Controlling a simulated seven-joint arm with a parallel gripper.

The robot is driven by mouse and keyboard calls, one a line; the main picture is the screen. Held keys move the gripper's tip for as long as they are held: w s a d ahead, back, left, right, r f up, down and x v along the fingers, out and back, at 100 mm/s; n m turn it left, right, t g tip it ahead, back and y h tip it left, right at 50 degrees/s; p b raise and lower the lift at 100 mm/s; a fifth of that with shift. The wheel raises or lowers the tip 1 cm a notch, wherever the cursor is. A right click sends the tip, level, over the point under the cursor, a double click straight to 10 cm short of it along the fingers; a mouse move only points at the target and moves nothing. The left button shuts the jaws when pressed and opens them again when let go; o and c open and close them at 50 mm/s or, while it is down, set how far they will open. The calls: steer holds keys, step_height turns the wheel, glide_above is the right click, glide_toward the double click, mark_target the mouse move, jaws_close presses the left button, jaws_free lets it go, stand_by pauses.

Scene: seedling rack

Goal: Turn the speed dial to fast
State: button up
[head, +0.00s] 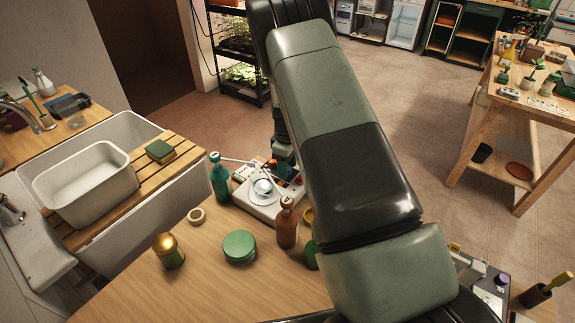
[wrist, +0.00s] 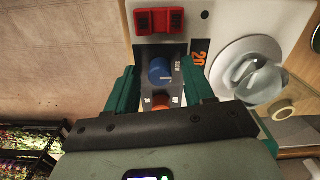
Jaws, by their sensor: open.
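A white bench device (head: 262,206) stands on the wooden worktop in the head view. In the wrist view its dark panel carries a blue dial (wrist: 160,70) with a small pale label beside it, too small to read surely. An orange dial (wrist: 162,103) sits below the blue one, partly hidden by my gripper body. My gripper (wrist: 159,76) is open, with one green finger on either side of the blue dial. I cannot tell whether either finger touches it. In the head view my arm hides most of the panel.
A red switch block (wrist: 160,21) and a clear dome on a white dish (wrist: 262,80) flank the panel. Close by stand a green bottle (head: 219,182), a brown bottle (head: 287,225), a green lid (head: 239,246) and a tape roll (head: 196,216).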

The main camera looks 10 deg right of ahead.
jaws_close()
